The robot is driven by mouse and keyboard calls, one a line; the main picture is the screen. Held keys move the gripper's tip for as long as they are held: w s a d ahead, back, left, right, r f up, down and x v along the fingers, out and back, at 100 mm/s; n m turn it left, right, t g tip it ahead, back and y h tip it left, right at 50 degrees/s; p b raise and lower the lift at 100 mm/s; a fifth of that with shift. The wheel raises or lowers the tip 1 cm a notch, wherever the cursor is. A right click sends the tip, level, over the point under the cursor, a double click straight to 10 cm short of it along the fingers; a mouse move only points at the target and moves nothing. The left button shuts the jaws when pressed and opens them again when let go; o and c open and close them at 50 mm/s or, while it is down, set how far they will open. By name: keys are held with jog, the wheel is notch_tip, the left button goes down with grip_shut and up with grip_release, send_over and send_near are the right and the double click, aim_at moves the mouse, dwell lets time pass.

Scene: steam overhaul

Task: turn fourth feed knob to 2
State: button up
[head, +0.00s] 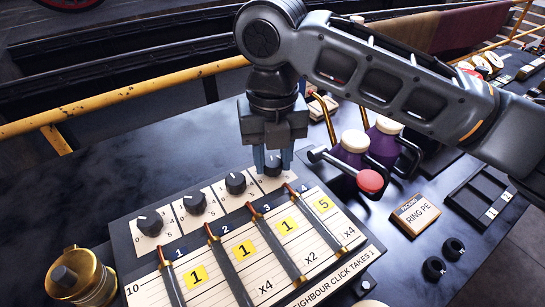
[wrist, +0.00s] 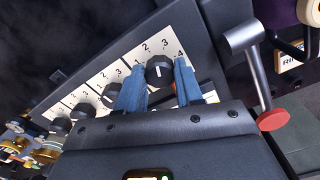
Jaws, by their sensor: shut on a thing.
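The fourth feed knob (head: 272,167) is the rightmost of the black knobs along the top of the sloped feed panel (head: 118,232). In the head view my gripper (head: 273,158) comes down over it from above and partly hides it. In the wrist view the black fourth knob (wrist: 159,73) sits between the two blue fingers of my gripper (wrist: 160,64), which is shut on it. Dial numbers 1 to 4 show around this knob. A white mark shows on its cap, but I cannot tell exactly which number it points at.
The third knob (head: 235,183), second knob (head: 194,203) and first knob (head: 150,223) stand to the left. A red-ended lever (head: 370,181) and purple jugs (head: 352,146) are close on the right. A brass canister (head: 82,277) stands front left.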

aim_at(272, 162)
jog(key=n+b, duration=0.1)
jog(key=n, duration=0.3)
jog(key=shift+n, duration=0.3)
dwell(0.3)
jog(key=o, duration=1)
jog(key=shift+o, duration=0.2)
notch_tip(272, 162, up, 8)
jog(key=shift+f+b, duration=0.1)
jog(key=shift+b, duration=0.3)
